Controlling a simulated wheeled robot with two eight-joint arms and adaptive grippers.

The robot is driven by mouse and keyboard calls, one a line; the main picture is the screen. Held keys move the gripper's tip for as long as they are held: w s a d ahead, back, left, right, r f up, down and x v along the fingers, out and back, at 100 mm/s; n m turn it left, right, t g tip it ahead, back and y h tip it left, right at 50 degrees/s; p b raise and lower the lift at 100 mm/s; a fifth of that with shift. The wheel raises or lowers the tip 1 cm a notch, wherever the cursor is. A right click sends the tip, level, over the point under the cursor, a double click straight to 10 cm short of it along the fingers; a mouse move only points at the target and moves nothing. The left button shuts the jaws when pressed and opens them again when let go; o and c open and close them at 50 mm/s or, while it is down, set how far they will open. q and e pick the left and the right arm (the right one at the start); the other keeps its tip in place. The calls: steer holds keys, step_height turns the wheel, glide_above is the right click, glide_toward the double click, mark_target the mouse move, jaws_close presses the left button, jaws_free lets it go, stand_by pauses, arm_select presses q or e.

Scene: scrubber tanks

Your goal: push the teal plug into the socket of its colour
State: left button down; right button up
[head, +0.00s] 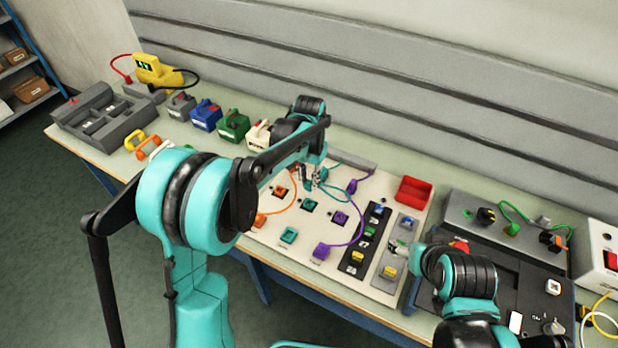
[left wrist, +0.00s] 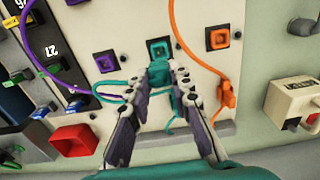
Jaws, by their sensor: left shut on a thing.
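The teal plug (left wrist: 160,74) is held between the fingertips of my left gripper (left wrist: 160,84). The gripper also shows in the head view (head: 309,181), over the back of the white panel. The teal socket (left wrist: 160,49), a teal square in a dark frame, lies just beyond the plug in the left wrist view; it also shows in the head view (head: 310,205). The plug's tip overlaps the socket's lower edge in the picture; I cannot tell if they touch. A teal cable (left wrist: 110,92) loops beside the fingers. My right gripper (head: 400,247) is over the panel's right side, small and unclear.
An orange socket (left wrist: 219,38) and a purple socket (left wrist: 106,61) flank the teal one. An orange plug (left wrist: 228,94) with its cable lies near one finger. A purple plug (head: 351,186) and a red tray (head: 413,191) stand to the right. Purple cable crosses the panel.

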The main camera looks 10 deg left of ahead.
arm_select(q)
steer(key=shift+f+b, duration=1.8)
steer(key=shift+f, duration=1.1)
steer(key=shift+f, duration=0.15)
steer(key=shift+f+b, duration=0.7)
steer(key=shift+f, duration=0.05)
steer(key=c, duration=0.8)
jaws_free()
step_height(320, 180, up, 9)
steer(key=p, duration=0.6)
steer(key=shift+f, duration=0.2)
steer(key=shift+f, duration=0.1)
